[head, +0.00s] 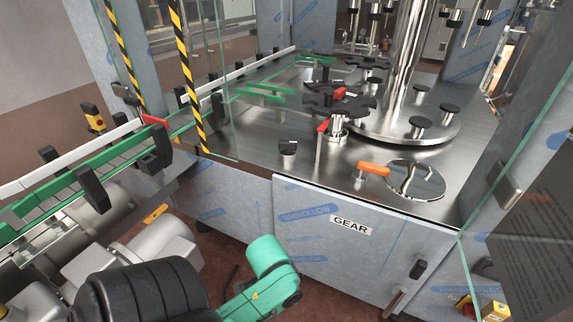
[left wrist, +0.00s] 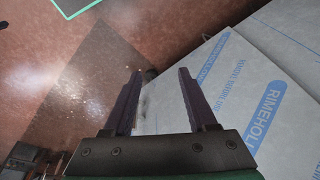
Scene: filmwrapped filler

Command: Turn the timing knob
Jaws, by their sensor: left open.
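I cannot tell for sure which part is the timing knob. An orange lever-like handle (head: 373,168) sits on a metal post on the steel machine deck, left of a round shiny disc. A small black-topped knob (head: 288,147) stands farther left on the deck. My left gripper (left wrist: 158,71) shows in the left wrist view, its two dark fingers apart with nothing between them. Below it are a film-wrapped panel and reddish floor. In the head view my left arm's green link is low in front of the cabinet; its fingers are not visible there. My right gripper is not in view.
Black star wheels (head: 338,100) with red levers stand behind the deck's front area. A conveyor (head: 60,205) runs along the left. A glass door edge (head: 492,195) is at the right. The cabinet front carries a GEAR label (head: 351,226). The deck's front strip is mostly clear.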

